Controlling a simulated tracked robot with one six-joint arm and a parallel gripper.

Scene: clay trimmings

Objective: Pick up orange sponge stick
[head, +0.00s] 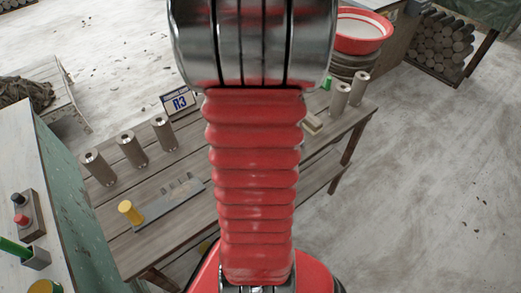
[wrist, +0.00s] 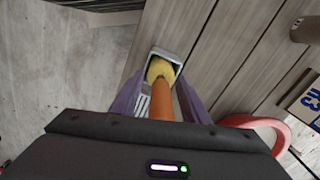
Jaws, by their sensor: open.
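The orange sponge stick (wrist: 162,103) shows in the wrist view with its orange shaft toward the camera and its yellow end (wrist: 160,68) at a grey square holder (wrist: 152,57) on the table. My gripper (wrist: 159,98) is open, with purple fingers on both sides of the stick. Whether either finger touches it I cannot tell. The lower shaft is hidden by the gripper body. In the head view my arm hides the gripper, and I cannot make out the stick there.
The wooden table (head: 112,195) carries several grey cylinders (head: 131,149), an R3 sign (head: 180,103) and a grey slotted plate (head: 165,205) with a yellow cylinder (head: 131,212). A red-rimmed basin (head: 362,29) stands beyond it. Floor at right is clear.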

